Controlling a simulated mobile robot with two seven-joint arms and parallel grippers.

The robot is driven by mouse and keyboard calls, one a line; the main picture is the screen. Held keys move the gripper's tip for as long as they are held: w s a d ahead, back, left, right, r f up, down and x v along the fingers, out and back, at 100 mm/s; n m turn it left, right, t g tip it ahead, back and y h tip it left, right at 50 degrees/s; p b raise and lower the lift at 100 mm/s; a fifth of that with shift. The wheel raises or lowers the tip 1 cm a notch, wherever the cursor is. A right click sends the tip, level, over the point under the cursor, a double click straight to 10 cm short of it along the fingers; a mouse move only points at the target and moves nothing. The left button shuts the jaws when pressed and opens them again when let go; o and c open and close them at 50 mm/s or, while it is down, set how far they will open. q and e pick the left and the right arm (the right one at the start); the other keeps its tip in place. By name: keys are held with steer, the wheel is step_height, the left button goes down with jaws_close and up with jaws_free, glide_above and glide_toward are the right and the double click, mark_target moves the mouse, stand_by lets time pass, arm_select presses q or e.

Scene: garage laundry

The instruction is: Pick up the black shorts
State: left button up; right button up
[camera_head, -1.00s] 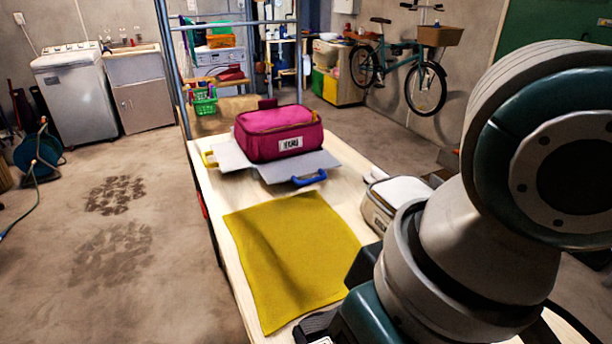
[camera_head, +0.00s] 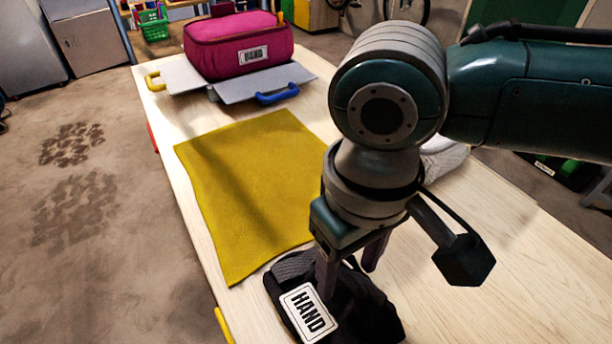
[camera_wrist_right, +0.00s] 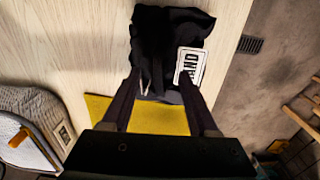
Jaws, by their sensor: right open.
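The black shorts (camera_head: 362,312) lie bunched on the pale wooden table, near the bottom of the head view. A white label reading HAND (camera_head: 307,312) is on them. In the right wrist view the shorts (camera_wrist_right: 152,42) lie ahead of and between the fingers. My right gripper (camera_head: 348,272) points down at the shorts, its jaws open. In the right wrist view its two fingers (camera_wrist_right: 160,84) stand apart, their tips at the near part of the shorts. I cannot tell whether they touch the cloth. My left gripper is not in view.
A yellow cloth (camera_head: 250,190) lies flat beside the shorts. A grey-white item (camera_head: 445,158) is partly hidden behind my arm. The table (camera_head: 530,250) is clear at right.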

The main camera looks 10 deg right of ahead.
step_height(320, 180, down, 2)
steer(key=shift+c, duration=0.2)
jaws_close()
stand_by(0.4)
steer(key=shift+r, duration=0.1)
stand_by(0.8)
